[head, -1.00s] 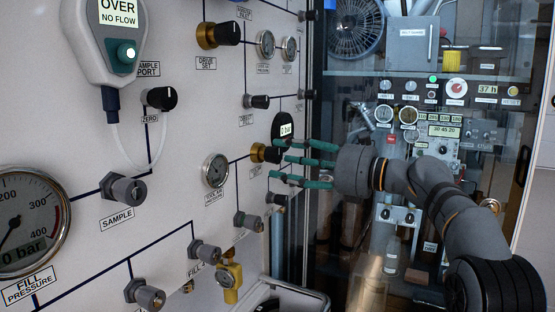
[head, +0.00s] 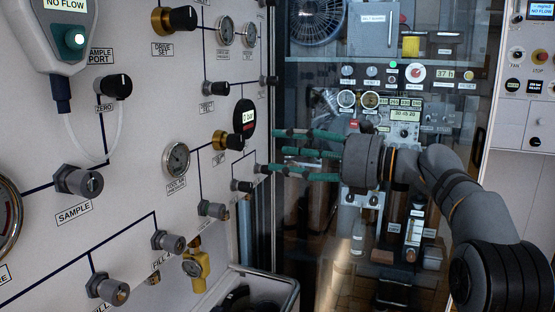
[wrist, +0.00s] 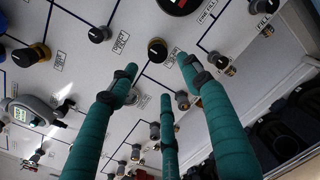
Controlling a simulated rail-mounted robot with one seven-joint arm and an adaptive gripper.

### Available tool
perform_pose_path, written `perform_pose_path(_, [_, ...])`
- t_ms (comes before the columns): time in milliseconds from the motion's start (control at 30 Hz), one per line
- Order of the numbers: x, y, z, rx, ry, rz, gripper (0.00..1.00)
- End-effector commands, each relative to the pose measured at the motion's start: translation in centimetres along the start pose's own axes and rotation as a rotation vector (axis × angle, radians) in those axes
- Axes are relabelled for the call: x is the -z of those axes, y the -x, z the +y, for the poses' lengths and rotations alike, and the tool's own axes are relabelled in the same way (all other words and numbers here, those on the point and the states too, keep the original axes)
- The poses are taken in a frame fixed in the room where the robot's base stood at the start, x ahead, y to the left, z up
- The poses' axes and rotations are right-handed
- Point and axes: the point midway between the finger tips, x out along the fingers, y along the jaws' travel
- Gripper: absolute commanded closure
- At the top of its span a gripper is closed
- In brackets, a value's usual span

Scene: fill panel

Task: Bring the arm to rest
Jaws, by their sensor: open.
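My gripper (head: 285,152) has several green-wrapped fingers and is open and empty in the head view. Its fingers point left toward the white fill panel (head: 135,140), in front of the panel's right part. They overlap the area below the round black gauge (head: 243,118) and the brass-collared knob (head: 229,140). Whether a fingertip touches a knob cannot be told. In the wrist view the spread fingers (wrist: 155,85) also hold nothing, with panel knobs beyond them. My arm reaches in from the lower right.
A clear pane with machinery (head: 385,100) stands behind my arm. A grey meter (head: 68,30) hangs on the panel at upper left. A yellow fitting (head: 194,268) juts from the panel's lower part. An open-topped bin (head: 262,285) is below my gripper.

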Motion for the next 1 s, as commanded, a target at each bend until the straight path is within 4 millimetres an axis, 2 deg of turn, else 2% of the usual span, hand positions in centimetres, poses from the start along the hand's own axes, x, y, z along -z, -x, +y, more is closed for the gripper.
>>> perform_pose_path(167, [0.0,-2.3,0.1,-0.005,0.001,0.000,0.52])
perform_pose_path(400, [-0.1,-7.0,0.1,-0.004,0.000,-0.001,0.52])
perform_pose_path(600, [-0.1,-10.2,0.1,-0.002,0.001,-0.003,0.52])
perform_pose_path(800, [-0.2,-11.8,0.1,0.000,0.001,-0.004,0.52])
perform_pose_path(1000, [-0.2,-11.7,0.1,0.001,-0.026,-0.002,0.52])
